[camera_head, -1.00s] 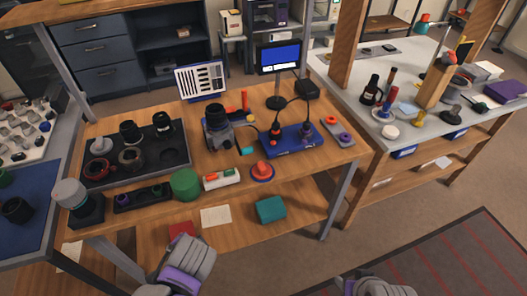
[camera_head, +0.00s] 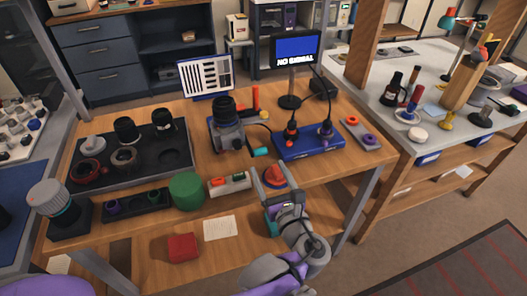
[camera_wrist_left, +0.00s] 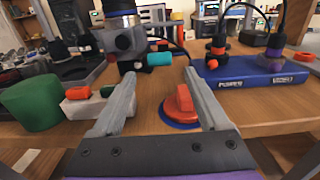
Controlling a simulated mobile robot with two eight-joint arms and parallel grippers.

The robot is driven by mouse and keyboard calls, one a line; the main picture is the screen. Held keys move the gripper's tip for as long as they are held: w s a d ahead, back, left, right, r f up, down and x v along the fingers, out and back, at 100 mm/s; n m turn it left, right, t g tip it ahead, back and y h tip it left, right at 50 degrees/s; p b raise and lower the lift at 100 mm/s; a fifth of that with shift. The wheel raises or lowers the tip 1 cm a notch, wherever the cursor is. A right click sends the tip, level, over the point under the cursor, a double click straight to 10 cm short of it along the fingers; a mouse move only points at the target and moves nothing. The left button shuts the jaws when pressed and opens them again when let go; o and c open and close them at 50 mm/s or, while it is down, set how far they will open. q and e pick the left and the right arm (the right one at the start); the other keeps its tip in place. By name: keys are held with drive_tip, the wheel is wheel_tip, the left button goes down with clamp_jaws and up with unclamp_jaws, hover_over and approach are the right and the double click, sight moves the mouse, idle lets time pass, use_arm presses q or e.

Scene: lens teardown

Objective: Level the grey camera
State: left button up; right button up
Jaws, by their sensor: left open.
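The grey camera (camera_head: 229,137) stands on the wooden bench with a black lens-like part on top. A turquoise handle (camera_head: 258,152) sticks out at its lower right. The camera (camera_wrist_left: 125,42) is also beyond my fingers in the left wrist view, its top cut off, with the turquoise handle (camera_wrist_left: 159,59) beside it. I cannot tell whether it is level. My left gripper (camera_head: 277,180) is open and empty at the bench's front edge, in front of the camera and apart from it. An orange-red knob on a blue disc (camera_wrist_left: 182,106) shows between its fingers. My right gripper is not in view.
A blue box with two plugs (camera_head: 310,143) is right of the camera. A green cylinder (camera_head: 187,191) and a white block with coloured buttons (camera_head: 229,183) stand along the front edge. A black parts tray (camera_head: 95,175) is left. A monitor (camera_head: 297,50) reads NO SIGNAL.

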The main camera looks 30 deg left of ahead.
sight(259, 151)
use_arm(q)
drive_tip(key=b+x, duration=0.1)
drive_tip(key=x, duration=0.7)
drive_tip(key=shift+w+a, duration=0.1)
drive_tip(key=shift+w, duration=0.05)
clamp_jaws()
